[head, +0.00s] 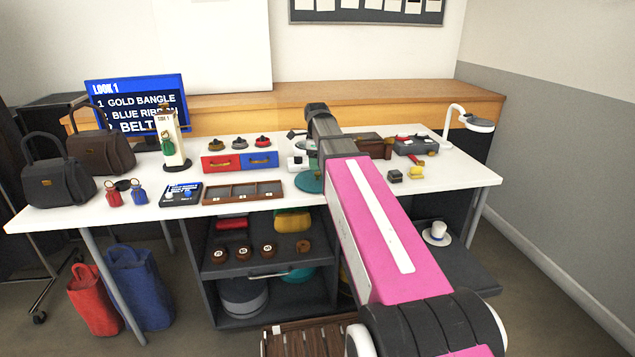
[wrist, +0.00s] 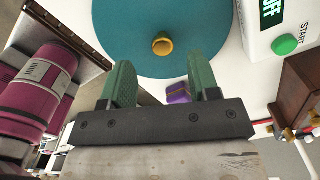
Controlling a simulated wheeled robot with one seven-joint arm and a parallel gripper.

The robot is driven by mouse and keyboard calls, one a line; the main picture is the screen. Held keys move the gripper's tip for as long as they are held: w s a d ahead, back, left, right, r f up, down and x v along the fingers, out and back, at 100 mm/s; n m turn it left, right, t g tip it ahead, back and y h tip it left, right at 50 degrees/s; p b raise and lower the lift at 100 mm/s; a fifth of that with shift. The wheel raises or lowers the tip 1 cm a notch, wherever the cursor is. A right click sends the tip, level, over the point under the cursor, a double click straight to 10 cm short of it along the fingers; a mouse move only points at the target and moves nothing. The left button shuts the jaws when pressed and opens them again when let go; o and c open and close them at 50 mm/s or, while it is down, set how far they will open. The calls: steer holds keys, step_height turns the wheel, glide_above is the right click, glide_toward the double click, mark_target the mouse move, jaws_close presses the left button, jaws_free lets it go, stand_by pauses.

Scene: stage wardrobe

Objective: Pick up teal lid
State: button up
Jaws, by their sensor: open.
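The teal lid (wrist: 130,30) is a large round disc with a small gold knob (wrist: 162,45) at its centre, in the upper middle of the wrist view. In the head view the teal lid (head: 309,183) lies on the white table, partly hidden behind my arm. My gripper (wrist: 163,85) is open, with its two green fingers apart. The fingertips are just short of the knob in the picture, one on each side of its line. Nothing is between the fingers. I cannot tell how high they are above the lid. In the head view the fingers are hidden.
A white device with a green start button (wrist: 285,45) stands right of the lid. A small purple item (wrist: 178,92) shows beyond the right finger. A wooden compartment tray (head: 242,192) lies left of the lid. A brown box (head: 370,142) stands behind my arm.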

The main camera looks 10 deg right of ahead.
mark_target(318, 173)
steer(key=shift+d+f, duration=0.2)
steer(key=shift+f, duration=2.4)
steer(key=c, duration=1)
